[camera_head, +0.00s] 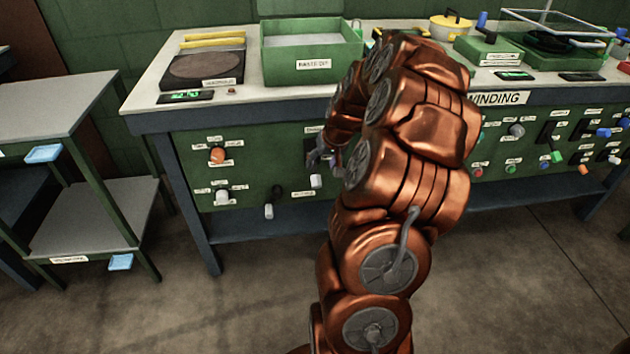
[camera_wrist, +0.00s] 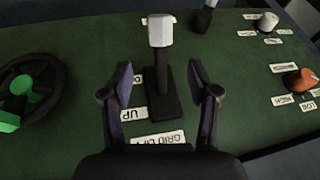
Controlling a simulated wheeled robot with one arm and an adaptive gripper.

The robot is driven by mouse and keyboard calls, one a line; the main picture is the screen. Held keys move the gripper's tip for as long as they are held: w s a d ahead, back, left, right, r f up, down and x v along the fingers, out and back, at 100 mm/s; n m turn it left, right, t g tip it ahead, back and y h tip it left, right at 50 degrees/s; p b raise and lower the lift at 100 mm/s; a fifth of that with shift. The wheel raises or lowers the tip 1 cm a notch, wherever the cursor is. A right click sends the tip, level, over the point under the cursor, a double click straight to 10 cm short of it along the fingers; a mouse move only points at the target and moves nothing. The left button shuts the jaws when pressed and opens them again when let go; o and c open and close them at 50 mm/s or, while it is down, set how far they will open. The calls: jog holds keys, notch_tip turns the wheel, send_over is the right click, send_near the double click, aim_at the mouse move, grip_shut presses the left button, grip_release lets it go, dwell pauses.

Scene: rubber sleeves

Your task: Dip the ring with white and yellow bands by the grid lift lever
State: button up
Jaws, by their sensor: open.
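The grid lift lever (camera_wrist: 160,32) has a white knob on a dark arm in a black slotted plate. Upside-down labels reading "UP" and "GRID LIFT" sit beside it in the wrist view. In the head view its white knob (camera_head: 316,181) shows on the green panel, just below my gripper (camera_head: 322,155). In the wrist view my gripper (camera_wrist: 160,72) is open, one dark finger on each side of the lever's arm, with gaps on both sides. I cannot make out the ring with white and yellow bands in either view.
A black handwheel with a green grip (camera_wrist: 22,95), an orange knob (camera_wrist: 300,80) and other white-knobbed controls flank the lever. A green tray (camera_head: 312,72) and a scale-like plate (camera_head: 205,68) stand on the bench. My arm hides the middle of the bench.

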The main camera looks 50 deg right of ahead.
aim_at(316, 174)
jog(key=shift+x, duration=3.9)
grip_shut()
